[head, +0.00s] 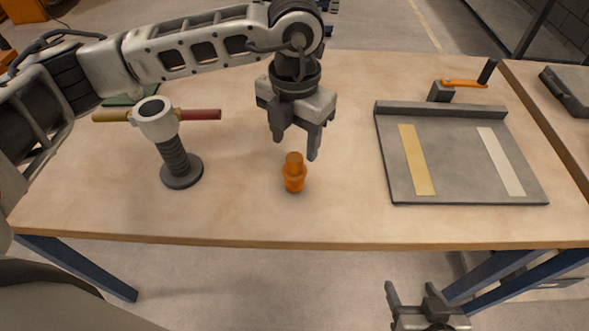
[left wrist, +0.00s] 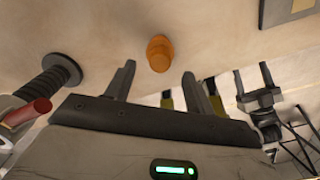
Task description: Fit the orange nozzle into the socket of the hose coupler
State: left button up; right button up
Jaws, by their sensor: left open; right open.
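The orange nozzle (head: 294,173) stands upright on the table near its front edge. In the left wrist view it (left wrist: 160,53) shows beyond the fingertips. The hose coupler (head: 157,119) is a white ring socket on a black ribbed stem with a round base, left of the nozzle. A yellow bar and a red bar stick out from its sides. My left gripper (head: 296,150) is open and empty, pointing down just above and behind the nozzle, apart from it. My right gripper (head: 418,301) is open and empty, low in front of the table.
A grey tray (head: 460,190) with a yellow strip and a white strip lies to the right. A clamp with an orange handle (head: 465,84) stands behind it. The table (head: 250,222) is clear between coupler, nozzle and tray. A second table with a grey case (head: 568,90) is at the far right.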

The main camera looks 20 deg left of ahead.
aim_at(294, 157)
pick_arm(q)
jog(key=shift+f+p, duration=0.65)
jog(key=shift+f, duration=2.15)
jog(key=c, duration=1.1)
